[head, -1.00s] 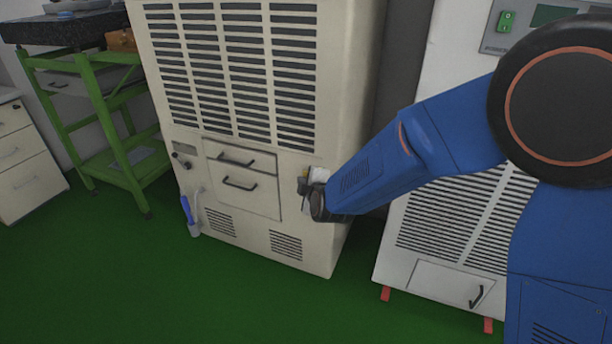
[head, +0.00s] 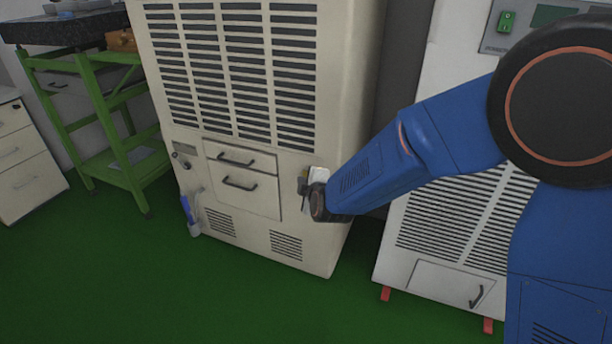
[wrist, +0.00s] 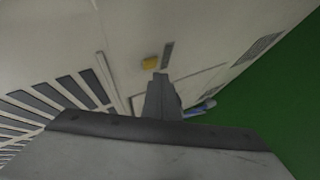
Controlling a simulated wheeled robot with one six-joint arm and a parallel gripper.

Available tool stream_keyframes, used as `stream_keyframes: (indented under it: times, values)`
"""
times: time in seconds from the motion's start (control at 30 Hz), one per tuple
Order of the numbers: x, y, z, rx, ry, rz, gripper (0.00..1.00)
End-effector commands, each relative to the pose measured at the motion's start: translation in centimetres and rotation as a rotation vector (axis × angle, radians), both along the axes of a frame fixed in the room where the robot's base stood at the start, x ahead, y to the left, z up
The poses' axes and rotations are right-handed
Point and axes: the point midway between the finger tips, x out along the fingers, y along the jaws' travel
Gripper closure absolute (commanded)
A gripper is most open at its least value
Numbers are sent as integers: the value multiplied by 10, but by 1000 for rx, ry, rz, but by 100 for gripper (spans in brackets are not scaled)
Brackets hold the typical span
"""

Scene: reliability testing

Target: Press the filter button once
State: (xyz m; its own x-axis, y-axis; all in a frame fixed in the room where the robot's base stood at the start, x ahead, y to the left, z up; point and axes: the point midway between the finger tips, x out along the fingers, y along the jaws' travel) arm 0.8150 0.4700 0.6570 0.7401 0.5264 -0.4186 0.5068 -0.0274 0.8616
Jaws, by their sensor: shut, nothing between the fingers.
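A small yellow button (wrist: 150,62) sits on the face of the beige cabinet (head: 235,120), next to a narrow grey strip (wrist: 167,55). No lettering on it is readable, so I cannot tell for certain that it is the filter button. My gripper (wrist: 161,76) is shut and empty, its tips pointing at the cabinet face just beside and below the yellow button in the wrist view. I cannot tell whether the tips touch the face. In the head view my wrist hides most of this spot at the cabinet's right front edge.
The cabinet front has drawers with dark handles (head: 240,184) and a blue-and-white object (head: 189,214) at its lower left. A white cabinet (head: 420,262) with a green switch (head: 507,21) stands to the right. A green trolley (head: 100,110) stands left. The green floor is clear in front.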

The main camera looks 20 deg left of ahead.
Motion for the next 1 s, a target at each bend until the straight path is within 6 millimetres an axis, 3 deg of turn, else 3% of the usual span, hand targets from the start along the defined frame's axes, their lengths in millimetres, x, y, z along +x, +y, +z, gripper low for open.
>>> stream_keyframes:
  times: [1.0]
  values:
    - [8, -1, 0, 0, 0, 0, 100]
